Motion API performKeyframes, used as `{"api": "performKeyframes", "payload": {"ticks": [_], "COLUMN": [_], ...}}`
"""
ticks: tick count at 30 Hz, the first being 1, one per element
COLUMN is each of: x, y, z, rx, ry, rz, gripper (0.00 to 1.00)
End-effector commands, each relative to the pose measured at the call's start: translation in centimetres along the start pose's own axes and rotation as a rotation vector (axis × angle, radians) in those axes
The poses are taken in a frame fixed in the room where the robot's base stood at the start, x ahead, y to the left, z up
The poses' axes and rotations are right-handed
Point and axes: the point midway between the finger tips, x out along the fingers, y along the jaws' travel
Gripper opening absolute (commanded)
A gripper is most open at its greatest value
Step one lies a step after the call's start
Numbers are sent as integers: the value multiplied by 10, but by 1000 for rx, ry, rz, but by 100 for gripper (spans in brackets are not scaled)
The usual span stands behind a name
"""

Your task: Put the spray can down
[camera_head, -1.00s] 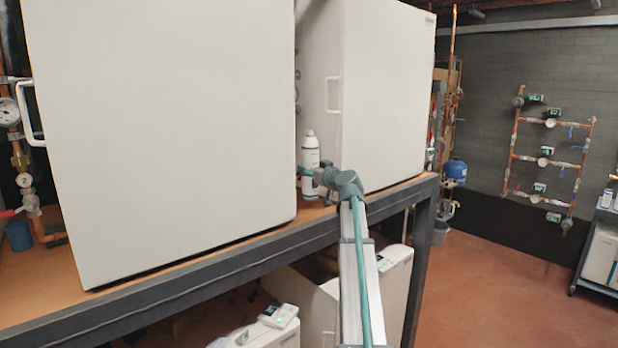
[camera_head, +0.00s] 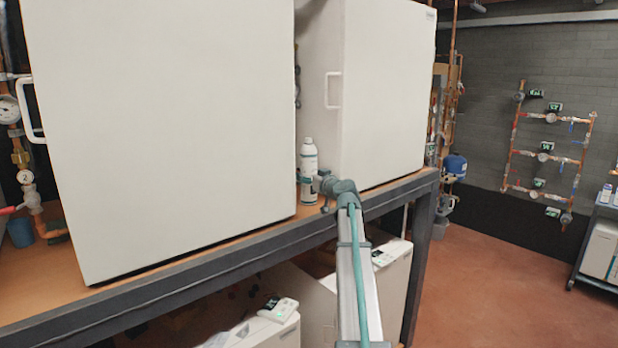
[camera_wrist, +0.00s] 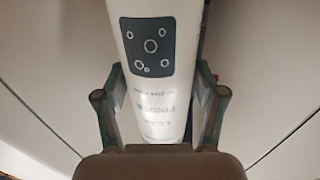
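The spray can (camera_head: 308,170) is white with a teal and dark label and stands upright at the shelf, in the gap between two big white cabinets. My gripper (camera_head: 314,184) reaches it from the front right, low on its body. In the wrist view the can (camera_wrist: 158,90) lies between my gripper's two fingers (camera_wrist: 160,105), one on each side, and they look shut on it. The can's base is partly hidden by my gripper in the head view; it appears to be at the height of the wooden shelf top (camera_head: 45,275).
The left cabinet (camera_head: 170,130) and the right cabinet (camera_head: 385,95) flank the can closely. The shelf's dark front rail (camera_head: 200,280) runs below my arm. Pipes and gauges stand at the far left. White units with small displays sit underneath.

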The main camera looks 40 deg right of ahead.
Motion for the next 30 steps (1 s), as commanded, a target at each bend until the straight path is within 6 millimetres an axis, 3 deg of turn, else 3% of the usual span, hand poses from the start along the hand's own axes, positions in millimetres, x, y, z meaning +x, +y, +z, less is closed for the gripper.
{"api": "performKeyframes", "payload": {"ticks": [2, 16, 30], "x": [0, 0, -88], "y": [0, 0, -1], "z": [0, -6, 1], "rx": [0, 1, 0], "ry": [0, 0, 1], "rz": [0, 0, 1], "gripper": [87, 87, 87]}}
